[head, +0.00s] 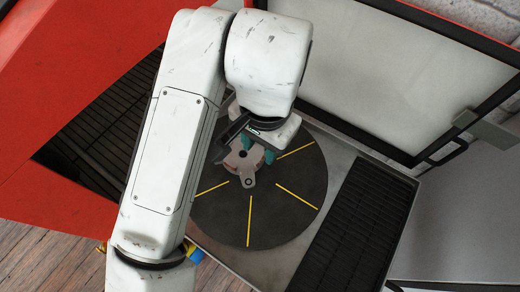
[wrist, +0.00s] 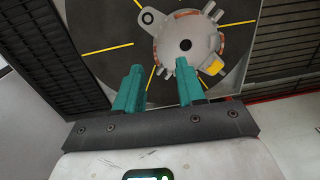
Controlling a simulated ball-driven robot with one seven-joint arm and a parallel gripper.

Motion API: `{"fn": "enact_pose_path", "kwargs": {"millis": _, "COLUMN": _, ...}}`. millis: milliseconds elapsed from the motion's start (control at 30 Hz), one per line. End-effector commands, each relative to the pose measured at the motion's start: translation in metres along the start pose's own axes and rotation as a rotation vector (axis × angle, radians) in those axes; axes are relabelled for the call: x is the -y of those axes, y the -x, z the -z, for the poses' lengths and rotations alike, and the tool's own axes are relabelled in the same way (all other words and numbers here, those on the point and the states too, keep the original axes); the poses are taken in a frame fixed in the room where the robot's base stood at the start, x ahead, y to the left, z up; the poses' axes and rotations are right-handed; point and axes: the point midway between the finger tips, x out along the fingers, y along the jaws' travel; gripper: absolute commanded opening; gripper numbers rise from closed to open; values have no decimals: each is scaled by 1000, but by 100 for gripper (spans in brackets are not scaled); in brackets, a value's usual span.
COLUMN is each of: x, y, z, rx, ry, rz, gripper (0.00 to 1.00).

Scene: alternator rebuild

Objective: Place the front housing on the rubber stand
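The front housing (head: 240,166) is a pale grey round part with lugs, a dark centre hole and copper-coloured patches. It lies on a round black disc (head: 290,200) with yellow radial lines; I cannot tell whether this disc is the rubber stand. My gripper (head: 255,148) is above the housing and partly covers it in the head view. In the wrist view the teal fingers of my gripper (wrist: 158,66) are apart with nothing between them. There the housing (wrist: 172,40) appears beyond the tips, mostly to the right, with the right tip overlapping its lower edge.
A yellow piece (wrist: 214,66) shows at the housing's edge. Black ribbed mats (head: 355,225) flank the disc on a grey metal surface. A raised, black-framed pale panel (head: 385,75) stands behind, and red casing (head: 60,90) is at left. The disc's front is clear.

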Motion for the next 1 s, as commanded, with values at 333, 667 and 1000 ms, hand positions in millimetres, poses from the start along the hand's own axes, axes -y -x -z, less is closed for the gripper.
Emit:
{"fn": "enact_pose_path", "kwargs": {"millis": 333, "x": 1, "y": 63, "z": 0, "rx": 2, "ry": -1, "rz": 4, "gripper": 39}}
{"fn": "enact_pose_path", "kwargs": {"millis": 667, "x": 0, "y": 80, "z": 0, "rx": 1, "ry": 0, "rz": 1, "gripper": 39}}
{"fn": "enact_pose_path", "kwargs": {"millis": 1000, "x": 0, "y": 80, "z": 0, "rx": 1, "ry": 0, "rz": 0, "gripper": 39}}
